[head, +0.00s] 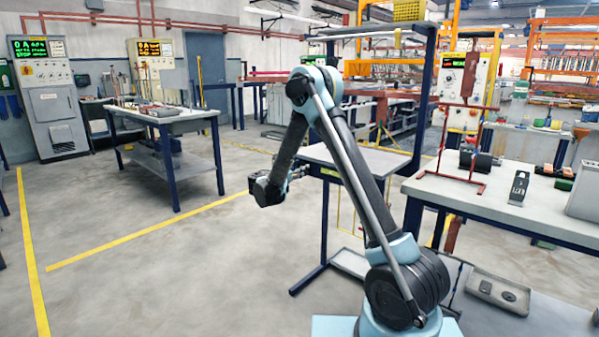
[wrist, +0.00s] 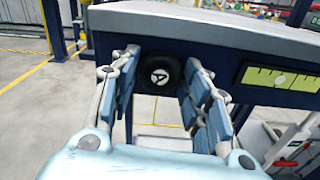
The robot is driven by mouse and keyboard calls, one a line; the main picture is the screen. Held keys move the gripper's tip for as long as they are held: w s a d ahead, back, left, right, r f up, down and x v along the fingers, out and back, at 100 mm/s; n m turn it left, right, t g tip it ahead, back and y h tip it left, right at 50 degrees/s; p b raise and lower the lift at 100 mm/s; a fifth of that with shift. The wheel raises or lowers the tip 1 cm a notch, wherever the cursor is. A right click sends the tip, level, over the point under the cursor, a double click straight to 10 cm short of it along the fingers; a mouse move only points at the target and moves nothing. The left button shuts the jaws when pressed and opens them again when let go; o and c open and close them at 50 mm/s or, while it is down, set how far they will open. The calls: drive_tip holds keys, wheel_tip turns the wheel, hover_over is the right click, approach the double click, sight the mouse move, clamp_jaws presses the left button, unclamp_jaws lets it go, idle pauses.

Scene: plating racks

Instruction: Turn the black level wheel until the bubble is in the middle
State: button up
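The black level wheel (wrist: 160,74) has a pale hub and sits under the front edge of a grey-topped bench. In the wrist view it lies between the two blue-padded fingers of my gripper (wrist: 162,98), which are spread apart on either side of it. I cannot tell whether the pads touch its rim. A yellow-green level window (wrist: 256,75) is set in the bench's dark blue front, right of the wheel. A pale round spot shows near its middle, too small to read surely as the bubble. In the head view my gripper (head: 268,188) is small, and the wheel is not visible.
The bench with the grey top (head: 327,154) and a tall blue frame stands beyond my arm. A worktable (head: 440,189) with a red stand and black parts is at right. Another bench (head: 172,117) stands at left. The floor (head: 150,275) between is clear.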

drive_tip(key=c, duration=0.4)
drive_tip(key=shift+o, duration=0.2)
drive_tip(key=shift+m, duration=0.3)
drive_tip(key=shift+m, duration=0.5)
drive_tip(key=o, duration=1.1)
drive_tip(key=v, duration=1.2)
